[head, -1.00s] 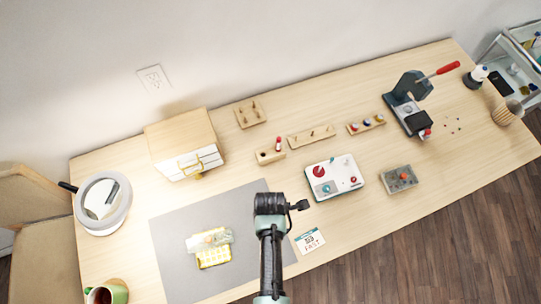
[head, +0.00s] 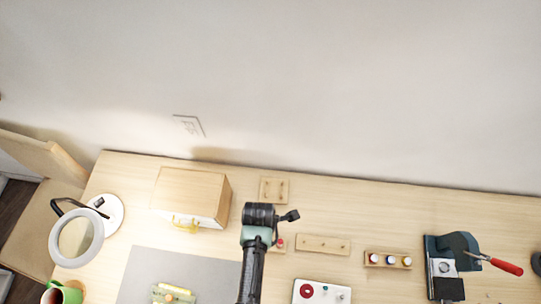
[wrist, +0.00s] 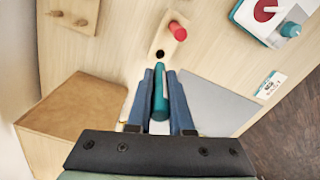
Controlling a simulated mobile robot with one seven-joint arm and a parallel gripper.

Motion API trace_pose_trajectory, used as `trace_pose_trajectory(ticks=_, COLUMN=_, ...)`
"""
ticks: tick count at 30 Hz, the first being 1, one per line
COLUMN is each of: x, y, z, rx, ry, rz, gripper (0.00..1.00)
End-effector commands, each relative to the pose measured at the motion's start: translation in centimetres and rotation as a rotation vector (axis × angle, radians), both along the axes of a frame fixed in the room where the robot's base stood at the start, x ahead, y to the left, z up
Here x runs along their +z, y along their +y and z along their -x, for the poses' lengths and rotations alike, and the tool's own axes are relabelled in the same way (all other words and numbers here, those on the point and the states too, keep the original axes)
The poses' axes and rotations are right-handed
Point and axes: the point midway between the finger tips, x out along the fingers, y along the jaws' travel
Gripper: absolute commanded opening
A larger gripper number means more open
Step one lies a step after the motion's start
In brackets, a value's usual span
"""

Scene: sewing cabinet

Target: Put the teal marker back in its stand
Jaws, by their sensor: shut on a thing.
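My gripper (wrist: 160,76) is shut on the teal marker (wrist: 160,98), which lies between its two blue fingers in the wrist view. The wooden stand (wrist: 162,40) is just beyond the fingertips, with a dark empty hole and a red marker (wrist: 178,31) in it. The teal marker's tip appears apart from the hole; its height above the stand is hard to tell. In the head view my arm covers most of the stand, and only its right part with the red marker (head: 280,243) shows. My fingers are hidden there.
A small wooden cabinet (head: 190,192) stands left of my arm. A peg board (head: 274,190) is behind the stand, and a longer pegged strip (head: 322,244) is to its right. A white box with a red dial (head: 322,292) is at front right. A grey mat (wrist: 215,100) lies nearby.

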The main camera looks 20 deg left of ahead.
Motion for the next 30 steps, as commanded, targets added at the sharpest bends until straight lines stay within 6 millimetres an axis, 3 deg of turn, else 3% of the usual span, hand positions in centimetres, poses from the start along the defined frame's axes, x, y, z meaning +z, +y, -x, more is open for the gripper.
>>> trace_pose_trajectory(ticks=18, x=-4.3, y=0.1, z=0.1, rx=0.004, ry=0.0, rz=0.0, gripper=0.0)
trace_pose_trajectory(ticks=30, x=-4.3, y=0.1, z=0.1, rx=0.004, ry=0.0, rz=0.0, gripper=0.0)
